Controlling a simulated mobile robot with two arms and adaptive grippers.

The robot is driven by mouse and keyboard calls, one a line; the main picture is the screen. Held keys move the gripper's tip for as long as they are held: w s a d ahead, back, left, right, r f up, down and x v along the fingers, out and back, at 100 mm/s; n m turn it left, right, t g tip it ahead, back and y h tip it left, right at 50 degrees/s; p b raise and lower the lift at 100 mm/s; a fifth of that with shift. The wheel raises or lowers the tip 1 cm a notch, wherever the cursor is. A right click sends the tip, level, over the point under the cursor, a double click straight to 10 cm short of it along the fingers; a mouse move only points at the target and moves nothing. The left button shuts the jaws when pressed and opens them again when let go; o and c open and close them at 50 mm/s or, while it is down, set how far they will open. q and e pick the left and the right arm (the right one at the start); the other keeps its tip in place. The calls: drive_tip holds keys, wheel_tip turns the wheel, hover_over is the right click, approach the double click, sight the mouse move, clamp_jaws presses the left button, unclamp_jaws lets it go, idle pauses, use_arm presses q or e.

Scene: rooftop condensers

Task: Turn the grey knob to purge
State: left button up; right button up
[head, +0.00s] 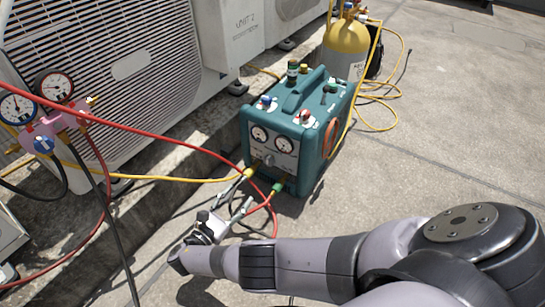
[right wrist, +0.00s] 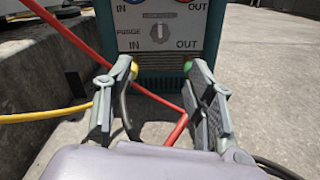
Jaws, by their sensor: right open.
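The grey knob (head: 268,160) is on the front panel of a teal recovery machine (head: 323,140), below its two gauges. In the right wrist view the knob (right wrist: 159,33) looks upright, with the word PURGE to its left and IN and OUT labels around it. My right gripper (head: 246,189) is open and empty, in front of and below the panel. In the right wrist view its fingers (right wrist: 150,82) stand apart, with the knob beyond them, between and above the tips. It is not touching the knob. My left gripper is out of view.
A red hose (head: 150,132) and a yellow hose (head: 160,179) run from the left toward the machine's lower front, close to my right fingers. A pink gauge manifold (head: 62,122) hangs at left. A yellow cylinder (head: 347,40) stands behind. The right-hand floor is mostly clear.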

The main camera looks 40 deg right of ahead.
sight(267, 163)
drive_tip(key=b+x, duration=0.2)
drive_tip(key=x, duration=1.4)
drive_tip(key=shift+w+d+b, duration=0.1)
drive_tip(key=shift+d+b, duration=0.3)
drive_tip(key=shift+c, duration=0.5)
drive_tip(key=c, duration=1.1)
